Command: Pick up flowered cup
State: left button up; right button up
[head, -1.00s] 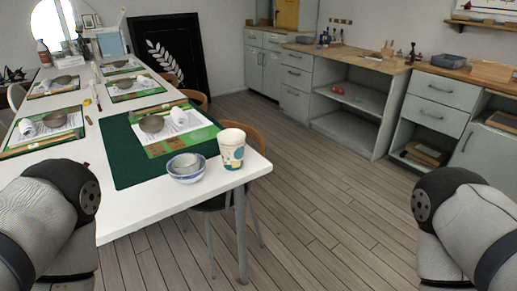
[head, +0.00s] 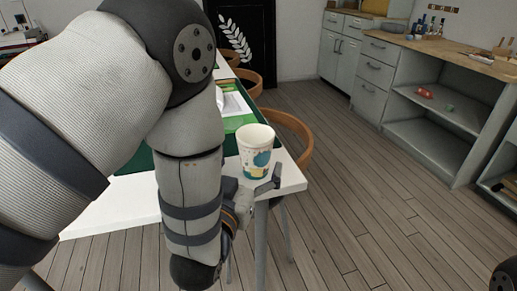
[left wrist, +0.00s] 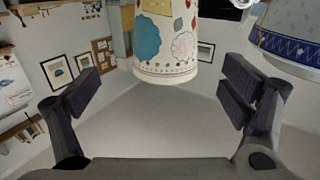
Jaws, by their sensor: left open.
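The flowered cup (head: 255,152) is a white cup with blue, yellow and green prints. It stands upright near the corner of the white table (head: 291,178). My left gripper (head: 252,190) is low beside the cup in the head view, partly hidden by my own forearm. In the left wrist view the cup (left wrist: 166,42) shows at top centre, between and beyond the two spread fingers of my left gripper (left wrist: 160,92). The fingers are open and nothing is held between them; I cannot tell whether they touch the cup.
A blue-and-white patterned bowl (left wrist: 290,32) is close to the right finger in the left wrist view; my arm hides it in the head view. A wooden chair (head: 292,128) stands behind the table corner. The floor to the right is clear.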

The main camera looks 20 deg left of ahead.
aim_at(260, 137)
pick_arm(q)
jog(key=w, duration=0.5)
jog(key=w+a, duration=0.1)
jog(key=w, duration=0.2)
jog(key=shift+f, duration=0.2)
jog(key=shift+d, duration=0.1)
jog(key=c, duration=1.4)
